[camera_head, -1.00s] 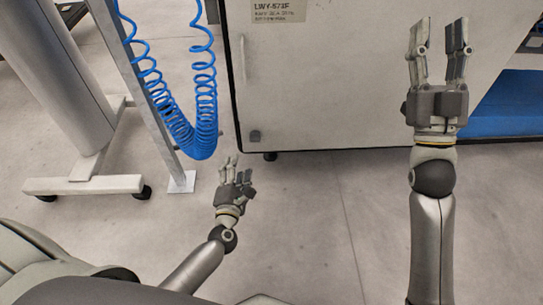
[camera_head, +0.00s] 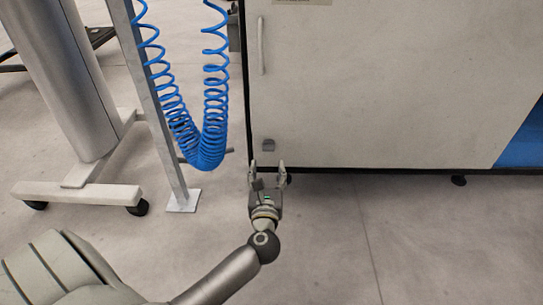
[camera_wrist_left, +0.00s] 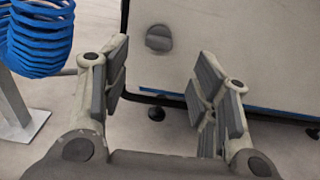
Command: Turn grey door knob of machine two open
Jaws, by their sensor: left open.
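The machine's white door panel (camera_head: 370,80) fills the upper right of the head view. A small grey knob (camera_head: 268,145) sits near its lower left corner. The knob also shows in the left wrist view (camera_wrist_left: 159,38), ahead of the fingers and toward the top of the gap between them. My left gripper (camera_head: 267,170) is open and empty, just below the knob in the head view and apart from it. Its two fingers (camera_wrist_left: 160,85) are spread wide in the left wrist view. My right gripper is out of view.
A blue coiled hose (camera_head: 207,120) hangs from a metal post (camera_head: 160,110) left of the machine. A wheeled stand (camera_head: 80,190) is farther left. A pale vertical handle (camera_head: 261,45) is on the door above the knob. Floor in front is clear.

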